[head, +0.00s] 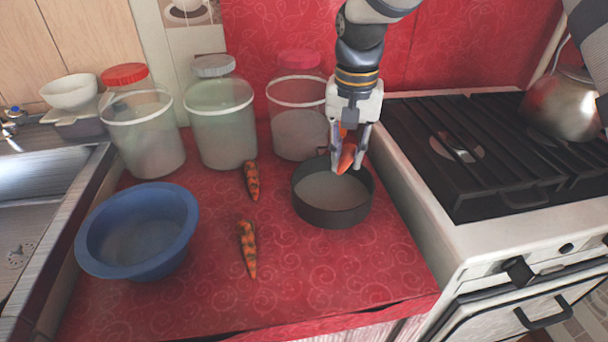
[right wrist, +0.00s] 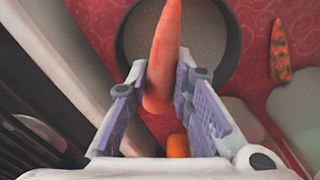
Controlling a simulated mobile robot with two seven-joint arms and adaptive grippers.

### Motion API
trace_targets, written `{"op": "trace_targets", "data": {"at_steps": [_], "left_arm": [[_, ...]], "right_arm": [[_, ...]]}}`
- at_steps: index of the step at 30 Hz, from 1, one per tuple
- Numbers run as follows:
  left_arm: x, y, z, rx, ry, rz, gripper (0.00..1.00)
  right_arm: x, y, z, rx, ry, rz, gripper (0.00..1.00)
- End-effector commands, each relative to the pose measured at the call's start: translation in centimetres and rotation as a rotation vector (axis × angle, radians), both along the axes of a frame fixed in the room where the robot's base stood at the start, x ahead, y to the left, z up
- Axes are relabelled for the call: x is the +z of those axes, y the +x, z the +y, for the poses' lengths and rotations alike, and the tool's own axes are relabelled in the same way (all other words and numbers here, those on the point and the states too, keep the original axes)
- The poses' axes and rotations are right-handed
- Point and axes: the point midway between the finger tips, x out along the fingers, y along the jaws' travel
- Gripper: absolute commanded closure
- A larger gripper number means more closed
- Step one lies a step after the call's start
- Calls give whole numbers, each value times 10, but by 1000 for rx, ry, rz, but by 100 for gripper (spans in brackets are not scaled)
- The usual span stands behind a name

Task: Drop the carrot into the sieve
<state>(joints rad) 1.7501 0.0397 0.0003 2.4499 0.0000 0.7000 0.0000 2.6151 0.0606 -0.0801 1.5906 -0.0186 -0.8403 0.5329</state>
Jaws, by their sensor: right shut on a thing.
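My right gripper (head: 348,152) points down above the far part of the dark round sieve (head: 332,213). It is shut on a plain orange carrot (head: 346,160), which hangs tilted between the fingers. In the right wrist view the carrot (right wrist: 165,50) overlaps the sieve's mesh floor (right wrist: 200,40), which looks empty. A small orange piece (right wrist: 178,146) shows nearer the palm; I cannot tell whether it is a separate thing. Two dark-spotted carrots lie on the red counter, one farther back (head: 252,180) and one nearer (head: 248,250). My left gripper is not in view.
A blue bowl (head: 95,255) stands at the left by the sink (head: 40,215). Lidded jars (head: 145,135), (head: 222,125), (head: 297,135) line the back, the right one close to my gripper. The stove (head: 480,150) borders the counter on the right. The front right of the counter is clear.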

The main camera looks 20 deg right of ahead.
Motion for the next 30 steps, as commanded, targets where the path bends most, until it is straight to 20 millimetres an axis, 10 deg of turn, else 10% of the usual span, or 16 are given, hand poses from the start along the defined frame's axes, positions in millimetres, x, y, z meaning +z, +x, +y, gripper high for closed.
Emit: {"op": "trace_targets", "data": {"at_steps": [15, 26, 27, 30], "left_arm": [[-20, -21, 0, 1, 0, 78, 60], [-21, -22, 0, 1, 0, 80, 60], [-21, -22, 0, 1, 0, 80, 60], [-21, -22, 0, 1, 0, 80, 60]], "right_arm": [[-56, 1, -3, -14, 1, 9, 100], [-58, 2, -2, -14, 0, -2, 100], [-58, 2, -3, -14, 0, -2, 73], [-58, 2, -3, -14, 0, -2, 56]]}}
